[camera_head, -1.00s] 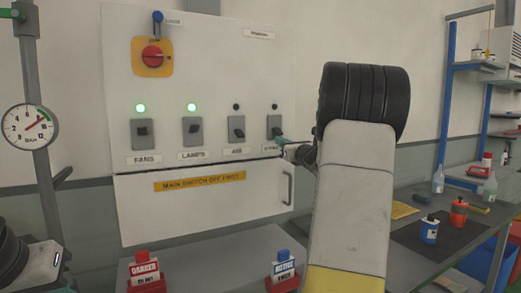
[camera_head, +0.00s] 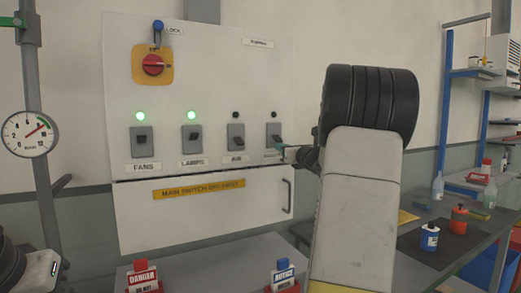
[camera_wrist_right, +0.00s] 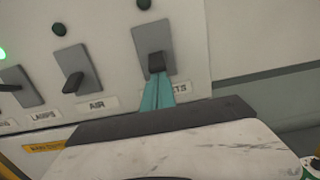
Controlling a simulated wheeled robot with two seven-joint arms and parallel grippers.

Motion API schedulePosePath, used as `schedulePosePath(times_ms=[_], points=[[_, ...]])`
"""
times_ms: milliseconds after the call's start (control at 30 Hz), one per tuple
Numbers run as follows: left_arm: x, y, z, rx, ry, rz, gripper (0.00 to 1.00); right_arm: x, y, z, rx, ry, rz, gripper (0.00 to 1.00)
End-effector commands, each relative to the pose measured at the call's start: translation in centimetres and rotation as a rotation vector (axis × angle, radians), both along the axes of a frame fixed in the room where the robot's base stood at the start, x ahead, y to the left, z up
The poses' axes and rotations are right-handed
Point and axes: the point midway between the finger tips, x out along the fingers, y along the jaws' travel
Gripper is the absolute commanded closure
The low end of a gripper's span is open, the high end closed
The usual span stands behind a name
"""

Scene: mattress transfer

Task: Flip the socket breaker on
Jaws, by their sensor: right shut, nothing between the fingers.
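The sockets breaker (camera_head: 273,131) is the rightmost of the row on the white panel. Its label is partly hidden by my fingers; "ETS" shows in the wrist view. The lamp above it (camera_wrist_right: 143,4) is dark. Its black lever (camera_wrist_right: 156,63) points down and outward. My right gripper (camera_head: 282,147) is shut and empty. In the wrist view its teal fingertips (camera_wrist_right: 155,76) are just under the lever, apparently touching it; contact is hard to confirm. My left gripper is not in view.
The air breaker (camera_head: 236,137) is close on the left, its lamp dark. The fans (camera_head: 142,139) and lamps (camera_head: 192,138) breakers have green lamps lit. A red rotary main switch (camera_head: 153,65) is above. A drawer-like cover with a handle (camera_head: 287,195) is below.

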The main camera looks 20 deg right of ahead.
Motion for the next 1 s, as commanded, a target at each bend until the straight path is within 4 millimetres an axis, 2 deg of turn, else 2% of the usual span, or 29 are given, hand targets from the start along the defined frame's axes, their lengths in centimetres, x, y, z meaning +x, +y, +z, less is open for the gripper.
schedulePosePath(times_ms=[267, 833, 1000], points=[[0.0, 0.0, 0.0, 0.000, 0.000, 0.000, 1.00, -0.3, 0.0, 0.8, -0.010, 0.082, 0.000, 1.00], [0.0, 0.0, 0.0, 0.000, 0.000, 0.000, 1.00, -1.0, -0.1, 2.9, -0.040, 0.422, -0.001, 1.00], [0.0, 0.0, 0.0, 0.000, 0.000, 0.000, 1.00, -1.1, -0.1, 3.0, -0.034, 0.429, -0.001, 1.00]])
